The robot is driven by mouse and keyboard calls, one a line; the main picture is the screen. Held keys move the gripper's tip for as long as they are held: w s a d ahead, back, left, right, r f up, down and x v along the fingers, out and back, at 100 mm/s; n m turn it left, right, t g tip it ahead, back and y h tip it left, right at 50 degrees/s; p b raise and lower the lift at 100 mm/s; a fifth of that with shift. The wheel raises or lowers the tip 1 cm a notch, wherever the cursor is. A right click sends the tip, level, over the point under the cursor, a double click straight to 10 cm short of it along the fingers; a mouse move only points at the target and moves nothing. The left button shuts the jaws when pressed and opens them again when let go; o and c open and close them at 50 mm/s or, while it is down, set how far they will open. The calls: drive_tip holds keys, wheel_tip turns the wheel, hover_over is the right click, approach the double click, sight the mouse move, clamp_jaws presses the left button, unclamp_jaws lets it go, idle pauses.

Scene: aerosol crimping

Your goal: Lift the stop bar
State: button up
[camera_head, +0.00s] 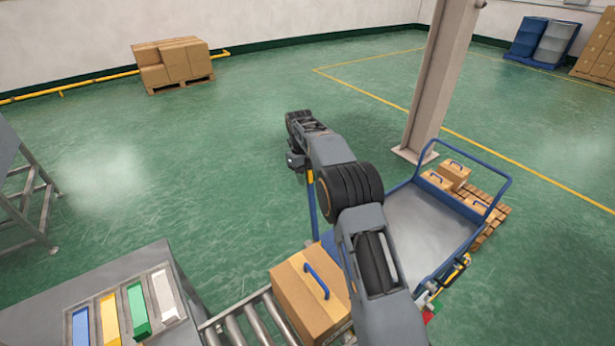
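My arm reaches up from the bottom and bends away over the green floor. My gripper (294,161) is at its far end, small and partly behind the wrist; whether it is open or shut does not show. A cardboard box (302,300) with a blue handle (317,280) sits on the roller conveyor (250,324), partly behind my arm. A thin blue upright (312,212) with a yellow piece on top stands beyond the box, below my wrist. I cannot tell whether it belongs to the stop bar. No bar is clearly visible; my arm hides the conveyor's right side.
A blue-railed cart (428,230) stands right of the arm, with a pallet of boxes (455,172) behind it. A steel column (438,85) rises behind the cart. Floor beyond the wrist is clear.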

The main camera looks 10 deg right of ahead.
drive_tip(key=shift+o, duration=1)
drive_tip(key=shift+s+d+r, duration=0.1)
drive_tip(key=shift+d, duration=0.15)
wheel_tip(320, 180, up, 7)
drive_tip(key=w, duration=0.1)
drive_tip(key=shift+w+a+r, duration=0.15)
drive_tip(key=shift+a+r, duration=0.05)
drive_tip(key=shift+a, duration=0.1)
